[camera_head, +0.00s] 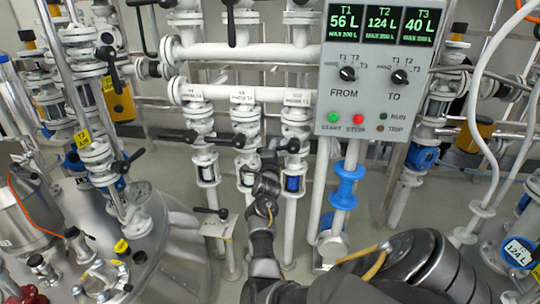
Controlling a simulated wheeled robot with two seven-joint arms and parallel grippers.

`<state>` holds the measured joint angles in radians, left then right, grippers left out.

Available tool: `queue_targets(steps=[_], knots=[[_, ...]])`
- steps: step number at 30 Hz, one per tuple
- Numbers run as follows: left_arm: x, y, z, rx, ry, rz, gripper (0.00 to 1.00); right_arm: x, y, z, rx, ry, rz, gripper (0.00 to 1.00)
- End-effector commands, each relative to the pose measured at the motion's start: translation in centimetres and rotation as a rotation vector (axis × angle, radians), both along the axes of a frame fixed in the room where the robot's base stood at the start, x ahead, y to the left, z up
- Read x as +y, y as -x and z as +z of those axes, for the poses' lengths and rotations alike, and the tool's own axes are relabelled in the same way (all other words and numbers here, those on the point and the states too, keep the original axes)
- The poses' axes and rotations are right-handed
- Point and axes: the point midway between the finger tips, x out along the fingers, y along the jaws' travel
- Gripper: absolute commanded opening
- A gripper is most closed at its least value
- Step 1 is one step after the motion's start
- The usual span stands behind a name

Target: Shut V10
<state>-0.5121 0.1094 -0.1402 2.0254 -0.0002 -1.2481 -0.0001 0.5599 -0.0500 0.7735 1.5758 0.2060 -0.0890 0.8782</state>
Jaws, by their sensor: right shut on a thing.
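Three white vertical pipes with flanged valves hang below a white manifold pipe, each under a small label. The lettering is too small for me to tell surely which is V10. The right-hand valve (296,127) has a black lever (292,146) pointing left across its pipe. My right gripper (270,160) is at the left end of this lever and shut on it; its fingertips are partly hidden. The middle valve's lever (239,140) and the left valve's lever (178,136) also lie sideways. My left gripper is not in view.
A grey control panel (332,110) stands right of the valves, showing T1 56 L, T2 124 L and T3 40 L. A steel tank (165,262) with fittings fills the lower left. A blue-flanged pipe (346,185) stands right of my gripper. Open floor shows between pipes.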

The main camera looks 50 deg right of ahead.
Motion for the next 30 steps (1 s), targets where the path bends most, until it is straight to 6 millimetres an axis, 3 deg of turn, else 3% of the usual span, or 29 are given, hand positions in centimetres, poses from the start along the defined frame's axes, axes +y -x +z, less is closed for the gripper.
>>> queue_targets(steps=[1,9,29,30], knots=[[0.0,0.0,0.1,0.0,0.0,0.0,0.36,0.1,-0.2,0.9,-0.04,-0.009,0.003,0.0],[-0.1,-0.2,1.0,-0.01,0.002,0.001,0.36,0.1,-0.2,1.9,-0.149,-0.072,0.003,0.0],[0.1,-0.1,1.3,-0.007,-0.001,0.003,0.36,0.1,-0.3,2.2,-0.19,-0.098,0.003,0.0],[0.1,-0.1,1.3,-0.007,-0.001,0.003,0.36,0.1,-0.3,2.2,-0.19,-0.098,0.003,0.24]])
